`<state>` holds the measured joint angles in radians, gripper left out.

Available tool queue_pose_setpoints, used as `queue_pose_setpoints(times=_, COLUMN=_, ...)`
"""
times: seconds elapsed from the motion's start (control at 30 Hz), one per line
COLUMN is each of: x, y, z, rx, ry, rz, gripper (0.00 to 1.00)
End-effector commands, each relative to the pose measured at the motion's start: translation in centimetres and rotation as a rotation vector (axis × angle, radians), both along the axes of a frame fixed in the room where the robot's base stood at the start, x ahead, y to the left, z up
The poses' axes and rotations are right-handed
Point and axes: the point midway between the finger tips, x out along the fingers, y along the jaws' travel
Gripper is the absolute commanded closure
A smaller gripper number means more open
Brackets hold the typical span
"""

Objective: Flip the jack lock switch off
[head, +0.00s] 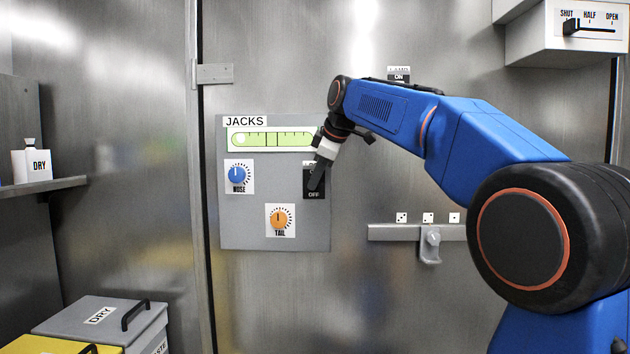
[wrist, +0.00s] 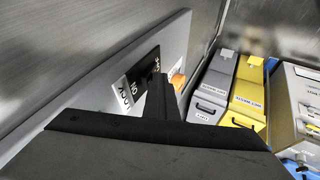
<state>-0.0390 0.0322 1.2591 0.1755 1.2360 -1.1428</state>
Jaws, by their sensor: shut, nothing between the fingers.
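The jack lock switch (head: 314,195) is a black plate at the right edge of the grey JACKS panel (head: 250,232); an OFF mark shows at its lower end. In the wrist view the black plate (wrist: 141,70) stands tilted beside a white LOCK label. My gripper (head: 317,179) is shut and empty, its tip in front of the plate in the head view. In the wrist view my gripper (wrist: 160,82) reaches to the plate's side. The fingers hide the switch's lever, so I cannot tell its position or whether they touch it.
The panel also bears a green level gauge (head: 270,139), a blue NOSE knob (head: 237,175) and an orange TAIL knob (head: 279,218). A rail with a slider (head: 431,240) is to the right. Grey (wrist: 210,85) and yellow (wrist: 247,97) bins stand below. An ON label (head: 398,77) shows behind my arm.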

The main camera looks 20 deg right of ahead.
Motion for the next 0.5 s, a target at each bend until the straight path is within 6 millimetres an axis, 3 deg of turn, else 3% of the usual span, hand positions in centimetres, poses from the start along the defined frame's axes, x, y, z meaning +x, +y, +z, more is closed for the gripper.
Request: queue_pose_setpoints(times=0.5, x=0.1, y=-0.1, z=1.5, rx=0.0, ry=-0.006, rz=-0.003, gripper=1.0)
